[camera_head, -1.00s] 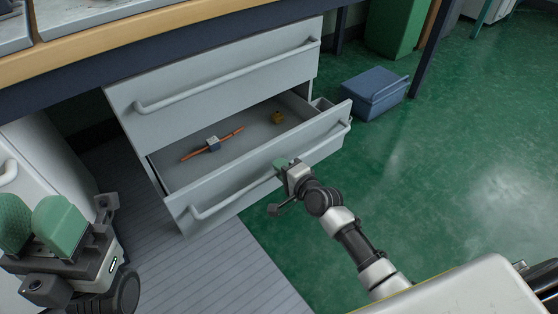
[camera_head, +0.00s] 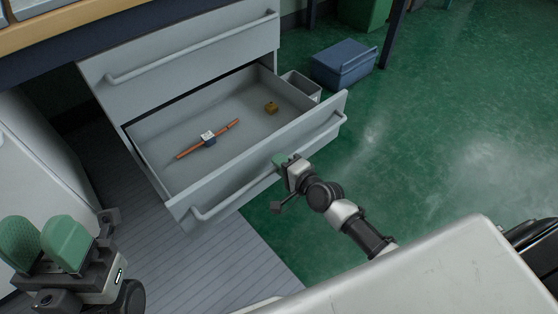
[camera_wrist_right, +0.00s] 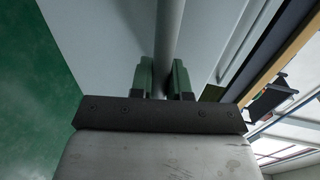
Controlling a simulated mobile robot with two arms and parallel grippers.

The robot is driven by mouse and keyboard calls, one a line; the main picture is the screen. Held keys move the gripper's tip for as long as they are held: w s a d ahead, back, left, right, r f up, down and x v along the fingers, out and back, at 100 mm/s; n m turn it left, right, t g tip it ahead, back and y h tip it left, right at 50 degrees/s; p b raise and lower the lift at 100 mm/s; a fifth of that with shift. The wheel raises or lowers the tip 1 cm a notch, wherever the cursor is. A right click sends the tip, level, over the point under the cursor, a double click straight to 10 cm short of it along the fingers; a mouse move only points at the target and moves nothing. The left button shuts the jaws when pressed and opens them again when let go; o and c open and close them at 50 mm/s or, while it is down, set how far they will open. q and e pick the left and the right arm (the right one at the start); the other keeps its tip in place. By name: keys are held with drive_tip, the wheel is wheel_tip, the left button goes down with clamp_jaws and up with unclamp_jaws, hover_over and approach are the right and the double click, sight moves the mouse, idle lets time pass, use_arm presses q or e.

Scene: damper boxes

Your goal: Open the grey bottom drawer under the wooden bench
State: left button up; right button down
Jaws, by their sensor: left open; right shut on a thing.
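The grey bottom drawer (camera_head: 185,207) under the wooden bench (camera_head: 60,22) is pulled well out. A copper-coloured rod with a small block (camera_head: 209,139) and a small yellow-brown piece (camera_head: 271,107) lie inside it. My right gripper (camera_head: 281,161) is at the drawer's front, shut on its long bar handle (camera_head: 228,197). In the right wrist view the handle (camera_wrist_right: 169,45) runs between the green fingers of the right gripper (camera_wrist_right: 160,80). My left gripper (camera_head: 42,240) is open and empty at the lower left, away from the drawer.
The upper grey drawer (camera_head: 180,60) is closed. A blue lidded box (camera_head: 343,65) stands on the green floor behind the drawer's right side, beside a small grey bin (camera_head: 301,85). Green floor (camera_head: 430,130) to the right is clear.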

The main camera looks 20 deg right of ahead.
drive_tip(key=c, duration=1.1)
unclamp_jaws()
drive_tip(key=p+v, duration=0.2)
drive_tip(key=v, duration=0.8)
drive_tip(key=shift+s+p, duration=0.4)
drive_tip(key=shift+d+r, duration=0.1)
